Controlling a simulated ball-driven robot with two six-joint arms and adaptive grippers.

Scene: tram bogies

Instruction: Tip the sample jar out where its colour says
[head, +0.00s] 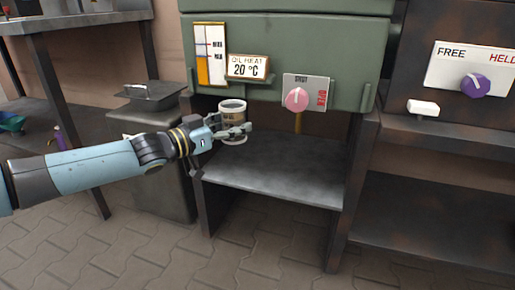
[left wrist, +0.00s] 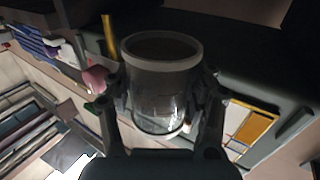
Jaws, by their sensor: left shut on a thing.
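The sample jar (head: 233,116) is a clear jar with a pale rim and a label or dark band that I cannot read. In the left wrist view the jar (left wrist: 163,85) stands between the two fingers, and its contents look dark; their colour is not clear. My left gripper (head: 232,131) is shut around the jar and holds it about upright at the left end of the grey shelf under the green tank; whether it touches the shelf I cannot tell. My right gripper is not in view.
The green tank (head: 290,60) bears a gauge, an "OIL HEAT 20 °C" display (head: 247,67) and a pink knob (head: 297,98) on a SHUT/OPEN plate. The shelf (head: 285,170) is otherwise clear. A tray (head: 150,97) lies on a cabinet at left. A purple knob (head: 475,85) marked FREE/HELD is at right.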

